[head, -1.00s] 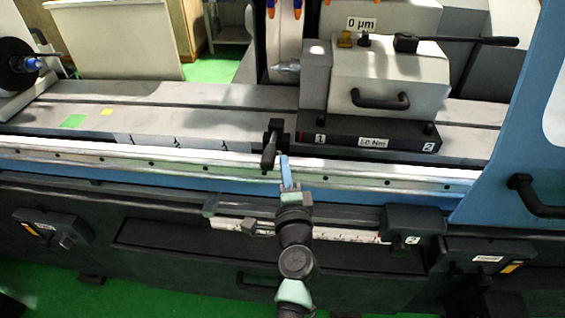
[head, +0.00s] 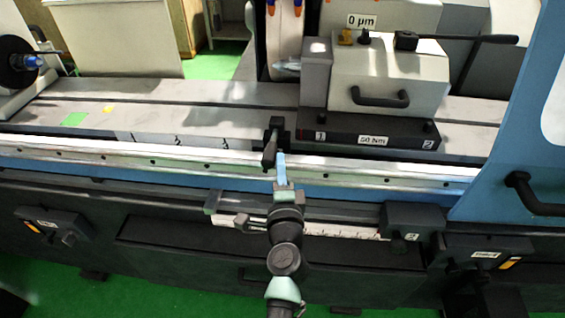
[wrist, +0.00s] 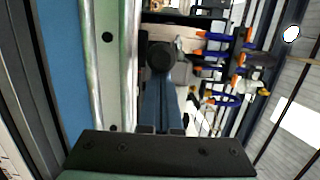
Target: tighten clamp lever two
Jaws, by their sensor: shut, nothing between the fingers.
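The black base block (head: 355,127) under the tailstock carries the labels 1 and 2 and a display reading 50 Nm. A black clamp lever (head: 269,150) hangs over the table's front edge, left of label 1. A small black stud (head: 429,127) stands by label 2; I cannot tell whether a lever is attached to it. My gripper (head: 280,157) is shut and empty, its blue fingers close to the right side of the lever at label 1; contact is unclear. In the wrist view the blue fingers (wrist: 160,105) point at a round black knob (wrist: 162,60).
The tailstock body (head: 385,75) has a black front handle (head: 380,98) and a long lever (head: 455,40) on top. A workhead (head: 20,65) stands at the far left. The blue door (head: 515,150) bounds the right. The table's left part is mostly clear.

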